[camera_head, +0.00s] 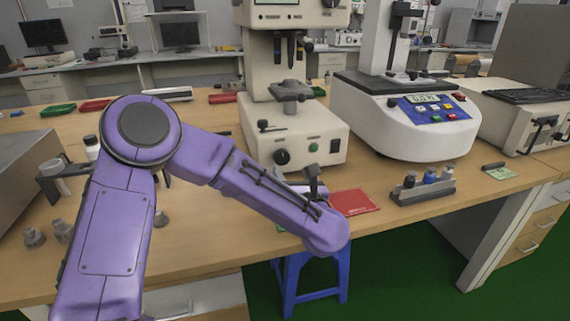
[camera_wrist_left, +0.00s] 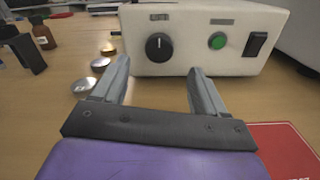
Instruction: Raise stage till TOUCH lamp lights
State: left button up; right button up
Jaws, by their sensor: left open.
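The cream bench instrument (camera_head: 250,128) stands at the middle of the table, with a small grey stage (camera_head: 292,91) on a post under its head. Its front panel has a black knob (camera_head: 282,157), a round green lamp or button (camera_head: 313,147) and a black switch (camera_head: 335,145). In the left wrist view the knob (camera_wrist_left: 159,47) lies ahead between my left gripper's (camera_wrist_left: 157,65) open, empty fingers, apart from them. The green lamp (camera_wrist_left: 217,40) is right of the knob. I cannot read a TOUCH label or tell whether it is lit. My forearm mostly hides the gripper in the head view.
A white round-fronted tester (camera_head: 415,125) stands to the right. A red card (camera_head: 353,202) and a grey holder with small bottles (camera_head: 423,188) lie near the front edge. Small metal weights (camera_wrist_left: 82,87) and a brown bottle (camera_wrist_left: 42,33) stand left of the gripper.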

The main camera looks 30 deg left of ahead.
aim_at(283, 158)
pick_arm(q)
jog(key=x, duration=0.7)
jog(key=shift+w+a, duration=0.2)
jog(key=c, duration=1.1)
